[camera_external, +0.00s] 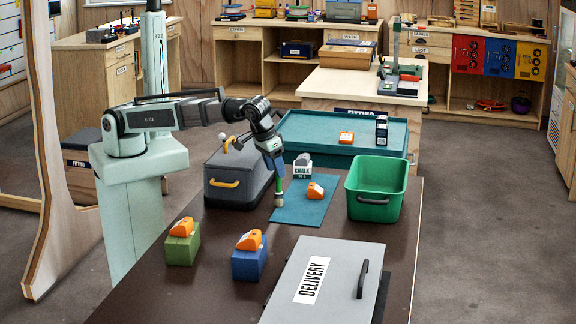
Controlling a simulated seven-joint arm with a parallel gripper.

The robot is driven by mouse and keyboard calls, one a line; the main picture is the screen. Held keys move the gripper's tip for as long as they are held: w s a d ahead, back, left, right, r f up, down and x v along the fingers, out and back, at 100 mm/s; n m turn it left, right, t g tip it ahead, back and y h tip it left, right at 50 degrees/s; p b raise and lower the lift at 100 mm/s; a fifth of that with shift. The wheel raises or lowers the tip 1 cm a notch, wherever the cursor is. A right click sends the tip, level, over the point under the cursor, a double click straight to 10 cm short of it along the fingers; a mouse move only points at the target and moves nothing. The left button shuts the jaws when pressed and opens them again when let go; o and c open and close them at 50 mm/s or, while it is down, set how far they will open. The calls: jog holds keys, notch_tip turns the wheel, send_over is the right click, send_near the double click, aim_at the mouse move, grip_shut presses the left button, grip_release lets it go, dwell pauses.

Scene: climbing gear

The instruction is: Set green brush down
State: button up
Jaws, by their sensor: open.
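The green brush (279,187) is upright, with its pale lower end (278,201) at the left edge of the teal mat (311,211). Whether that end touches the surface is hard to tell. My gripper (276,171) points down at the top of the brush. It is open, with its fingers around or right beside the upper handle; the exact gap is too small to see.
A grey case (238,178) with a yellow handle stands close left of my gripper. A chalk box (302,168) and an orange piece (315,191) are on the mat. A green bin (376,211) stands right. The DELIVERY lid (335,262) and orange-topped blue block (249,264) are in front.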

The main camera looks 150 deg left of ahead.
jog(key=shift+v, duration=2.85)
